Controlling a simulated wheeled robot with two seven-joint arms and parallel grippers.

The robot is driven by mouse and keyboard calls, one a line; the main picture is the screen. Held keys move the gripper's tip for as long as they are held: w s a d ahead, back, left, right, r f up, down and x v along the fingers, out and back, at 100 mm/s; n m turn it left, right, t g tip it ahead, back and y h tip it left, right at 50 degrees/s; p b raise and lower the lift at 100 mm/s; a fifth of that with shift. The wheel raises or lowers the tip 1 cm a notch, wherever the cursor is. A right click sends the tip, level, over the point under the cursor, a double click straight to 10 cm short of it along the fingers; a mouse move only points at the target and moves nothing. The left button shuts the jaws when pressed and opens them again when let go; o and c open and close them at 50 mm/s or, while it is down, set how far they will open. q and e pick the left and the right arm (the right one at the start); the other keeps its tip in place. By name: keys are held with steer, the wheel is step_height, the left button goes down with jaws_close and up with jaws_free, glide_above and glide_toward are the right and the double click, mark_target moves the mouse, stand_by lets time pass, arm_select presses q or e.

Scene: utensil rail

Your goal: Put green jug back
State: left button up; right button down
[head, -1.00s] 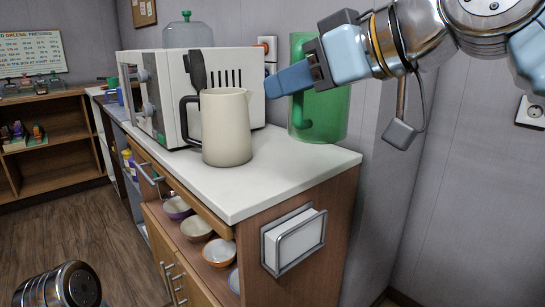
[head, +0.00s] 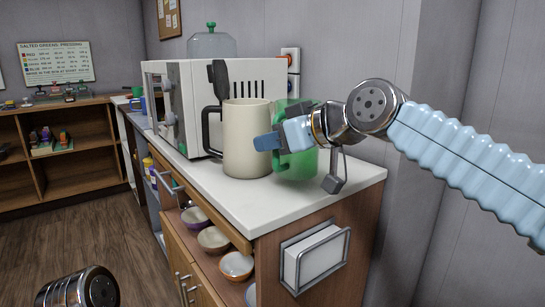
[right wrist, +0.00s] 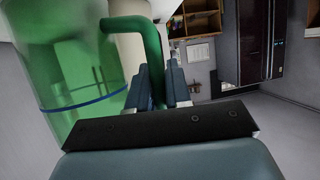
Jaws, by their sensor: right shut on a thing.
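The green see-through jug (head: 303,162) is at the right end of the white counter, close beside and partly behind the cream jug (head: 247,145). My right gripper (head: 270,141) is in front of it in the head view and hides much of it. In the right wrist view the green jug (right wrist: 75,75) is at the left. Its green handle (right wrist: 152,50) runs down between my fingers (right wrist: 160,88), which are shut on it. The jug's base looks at or very near the counter top; I cannot tell if it touches. My left gripper is out of view.
The white counter (head: 285,205) has clear room at its front right. A microwave (head: 180,100) stands behind the cream jug, with a black utensil (head: 220,85) at its side. A wall socket panel (head: 290,62) is behind. Bowls (head: 213,240) sit on the shelf below.

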steer(key=shift+s+f, duration=0.1)
steer(key=shift+f, duration=1.15)
steer(key=shift+f+b, duration=0.15)
steer(key=shift+b, duration=0.2)
steer(key=c, duration=1.1)
jaws_free()
steer(key=shift+o, duration=0.2)
steer(key=shift+s+d+r, duration=0.1)
steer(key=shift+d+r, duration=0.05)
steer(key=shift+r, duration=0.1)
steer(key=b+v, duration=0.1)
steer(key=v, duration=1)
steer(key=shift+s+d, duration=0.2)
steer(key=shift+s, duration=0.05)
steer(key=shift+r, duration=0.1)
